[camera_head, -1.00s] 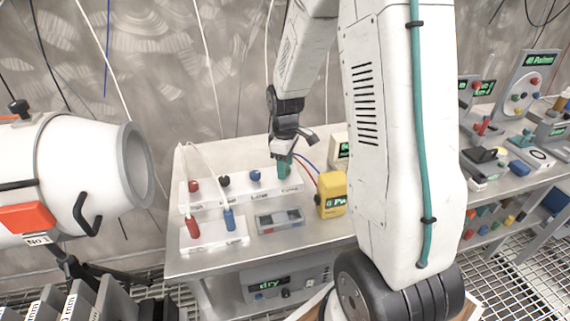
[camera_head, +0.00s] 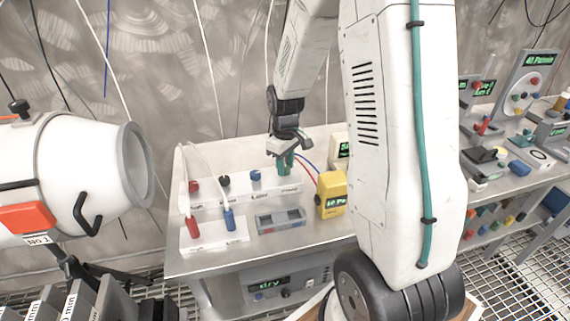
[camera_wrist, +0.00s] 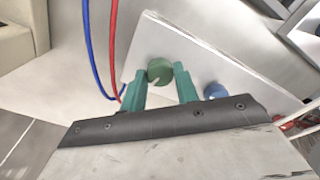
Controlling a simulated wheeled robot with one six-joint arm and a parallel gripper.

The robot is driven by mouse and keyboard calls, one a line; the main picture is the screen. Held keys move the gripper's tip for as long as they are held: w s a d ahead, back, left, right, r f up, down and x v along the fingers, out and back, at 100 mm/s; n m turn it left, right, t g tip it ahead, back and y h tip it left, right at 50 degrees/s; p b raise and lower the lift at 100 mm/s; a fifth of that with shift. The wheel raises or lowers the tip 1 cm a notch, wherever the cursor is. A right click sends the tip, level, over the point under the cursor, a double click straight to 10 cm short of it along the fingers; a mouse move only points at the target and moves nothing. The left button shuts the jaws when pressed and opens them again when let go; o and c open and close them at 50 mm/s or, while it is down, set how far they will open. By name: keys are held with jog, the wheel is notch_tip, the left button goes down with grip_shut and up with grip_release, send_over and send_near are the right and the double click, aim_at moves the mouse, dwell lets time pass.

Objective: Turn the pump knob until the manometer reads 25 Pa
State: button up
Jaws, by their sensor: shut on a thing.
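The green pump knob (camera_wrist: 160,71) sits on a pale panel in the wrist view, with a light mark on its face. My gripper (camera_wrist: 160,78) has its two green fingers on either side of the knob, shut on it. In the head view my gripper (camera_head: 284,164) points down at the right end of the white panel (camera_head: 222,203), and its fingers hide the knob. The yellow manometer (camera_head: 332,205) stands just right of the panel. Its small green display seems to read about 10 Pa, though the digits are blurred.
Red, black and blue knobs stand on the panel left of my gripper, the blue one (camera_head: 255,175) nearest. Red and blue wires run close by on the right. A box with a green display (camera_head: 341,148) is partly hidden by my arm. A grey tray (camera_head: 280,221) lies in front.

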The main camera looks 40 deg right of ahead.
jog(key=m, duration=0.6)
jog(key=shift+m, duration=0.3)
dwell(0.4)
jog(key=o, duration=1)
jog(key=shift+c, duration=0.2)
jog(key=shift+r, duration=0.1)
notch_tip(320, 180, up, 8)
jog(key=shift+f, duration=0.15)
